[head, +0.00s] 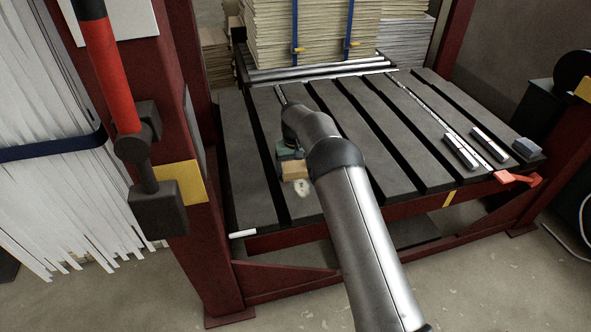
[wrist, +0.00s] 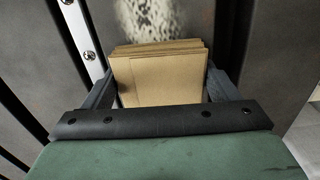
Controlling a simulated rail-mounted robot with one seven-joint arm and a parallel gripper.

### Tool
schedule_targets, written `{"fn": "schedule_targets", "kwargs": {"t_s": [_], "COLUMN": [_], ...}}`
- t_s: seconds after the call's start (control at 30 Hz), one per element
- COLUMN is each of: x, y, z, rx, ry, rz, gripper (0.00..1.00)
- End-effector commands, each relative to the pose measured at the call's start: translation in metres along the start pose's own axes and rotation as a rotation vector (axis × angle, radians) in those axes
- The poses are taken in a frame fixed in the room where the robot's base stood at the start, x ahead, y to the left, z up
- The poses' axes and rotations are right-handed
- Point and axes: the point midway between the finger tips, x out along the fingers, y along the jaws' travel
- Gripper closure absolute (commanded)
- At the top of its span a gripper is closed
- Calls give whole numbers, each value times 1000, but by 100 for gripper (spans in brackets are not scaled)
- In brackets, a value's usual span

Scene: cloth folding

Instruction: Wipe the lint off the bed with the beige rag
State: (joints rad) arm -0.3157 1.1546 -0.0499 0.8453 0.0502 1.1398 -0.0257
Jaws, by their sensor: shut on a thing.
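The beige rag (head: 296,171) is a folded, layered pad. My gripper (head: 290,162) is shut on it, with one finger on each side in the wrist view (wrist: 160,78). The bed (head: 245,150) is made of dark grey slats with black gaps between them. A pale, speckled patch of lint (head: 302,188) lies on a slat just beyond the rag's front edge. The lint also shows in the wrist view (wrist: 150,18), above the rag. Whether the rag touches the bed is unclear. My arm hides part of the middle slats.
Bundled stacks of sheets (head: 310,30) stand behind a metal roller (head: 320,68). Metal blocks (head: 460,152) and a red clamp (head: 518,179) sit at the bed's right front. A white stick (head: 243,234) lies at the front left edge. A dark red post (head: 185,200) with a red-handled lever (head: 108,70) stands left.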

Motion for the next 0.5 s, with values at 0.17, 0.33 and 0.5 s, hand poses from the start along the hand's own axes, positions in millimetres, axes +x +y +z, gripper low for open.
{"fn": "schedule_targets", "kwargs": {"t_s": [0.17,0.33,0.5], "x": [2,1,1], "y": [-1,-2,-1], "z": [15,29,44], "rx": [-2,-4,-4], "ry": [-5,-7,-6], "rz": [0,0,0], "gripper": [40,40,40]}}
